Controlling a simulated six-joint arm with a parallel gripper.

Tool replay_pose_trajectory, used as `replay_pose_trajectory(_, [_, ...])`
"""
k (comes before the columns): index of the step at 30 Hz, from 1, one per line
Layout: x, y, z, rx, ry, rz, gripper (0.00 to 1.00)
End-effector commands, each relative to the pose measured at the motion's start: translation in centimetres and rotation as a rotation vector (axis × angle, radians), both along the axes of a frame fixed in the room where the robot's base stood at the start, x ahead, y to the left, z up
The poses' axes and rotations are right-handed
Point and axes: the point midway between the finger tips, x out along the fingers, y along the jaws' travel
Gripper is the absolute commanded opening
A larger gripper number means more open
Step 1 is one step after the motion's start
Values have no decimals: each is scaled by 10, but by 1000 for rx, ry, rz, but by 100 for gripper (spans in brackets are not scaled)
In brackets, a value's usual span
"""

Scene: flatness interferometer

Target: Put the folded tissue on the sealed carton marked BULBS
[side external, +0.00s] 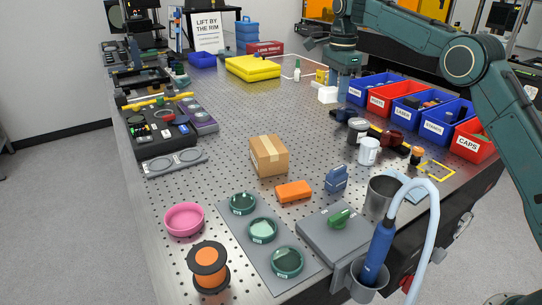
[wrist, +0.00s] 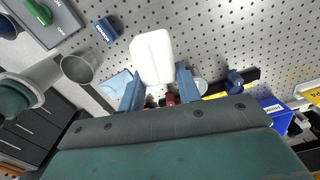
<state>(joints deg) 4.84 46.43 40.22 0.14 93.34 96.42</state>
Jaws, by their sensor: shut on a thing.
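My gripper (side external: 342,92) is over the right middle of the table in the side view, shut on a white folded piece, which I take as the folded tissue (side external: 327,95). In the wrist view the tissue (wrist: 152,55) sticks out beyond the two blue fingers of my gripper (wrist: 159,80). A brown taped cardboard carton (side external: 268,156) stands closed on the table, nearer the camera and left of my gripper. I cannot read any marking on it. The carton does not show clearly in the wrist view.
An orange block (side external: 293,191) and a blue block (side external: 337,178) lie near the carton. A white mug (side external: 368,151) and a metal cup (side external: 383,189) stand to the right. Labelled bins (side external: 418,118) line the right edge.

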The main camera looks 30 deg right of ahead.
Motion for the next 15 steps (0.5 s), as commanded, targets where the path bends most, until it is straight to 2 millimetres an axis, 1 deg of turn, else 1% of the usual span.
replay_pose_trajectory(15, [24,83,-29,0,1,-399,13])
